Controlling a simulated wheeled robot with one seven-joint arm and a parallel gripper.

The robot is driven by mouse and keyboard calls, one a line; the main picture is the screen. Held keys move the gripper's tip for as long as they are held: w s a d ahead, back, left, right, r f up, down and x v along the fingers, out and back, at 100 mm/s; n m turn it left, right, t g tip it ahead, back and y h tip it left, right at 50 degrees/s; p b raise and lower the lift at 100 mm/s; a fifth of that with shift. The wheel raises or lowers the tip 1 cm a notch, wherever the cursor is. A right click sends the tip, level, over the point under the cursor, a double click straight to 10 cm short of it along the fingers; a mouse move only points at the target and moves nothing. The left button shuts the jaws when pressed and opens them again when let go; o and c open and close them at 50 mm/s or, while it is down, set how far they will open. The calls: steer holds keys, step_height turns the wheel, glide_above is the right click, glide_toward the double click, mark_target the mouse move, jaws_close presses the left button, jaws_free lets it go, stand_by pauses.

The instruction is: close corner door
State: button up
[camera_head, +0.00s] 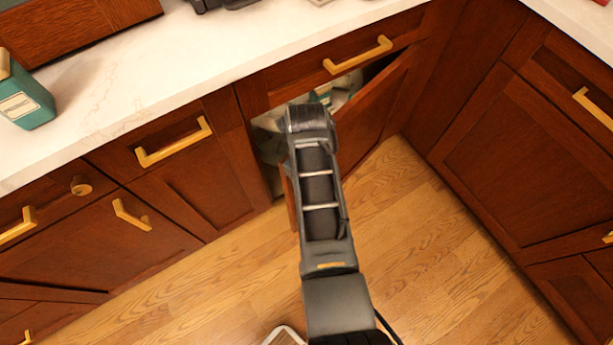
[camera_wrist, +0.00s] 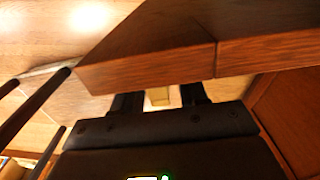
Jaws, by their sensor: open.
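The corner door (camera_head: 378,105) is a dark reddish-wood cabinet door, standing ajar below a drawer in the head view. Pale items show in the gap behind it. My arm reaches over the floor to the opening and hides part of the door; my gripper is hidden in that view. In the wrist view my gripper (camera_wrist: 160,100) is open, with its two dark fingers pointing at a wooden edge (camera_wrist: 150,65), whose panel hides the fingertips. A small yellowish piece shows between the fingers; I cannot tell if it is a handle or whether anything touches.
A drawer with a gold handle (camera_head: 358,55) sits above the opening. Cabinets stand to the left and right (camera_head: 510,150). A white counter (camera_head: 200,60) runs above, with a teal box (camera_head: 28,98) on it. The wooden floor (camera_head: 440,260) is mostly clear.

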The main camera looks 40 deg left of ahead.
step_height(320, 180, up, 7)
steer(key=shift+r+p, duration=0.1)
steer(key=shift+p, duration=0.25)
steer(key=shift+c, duration=0.2)
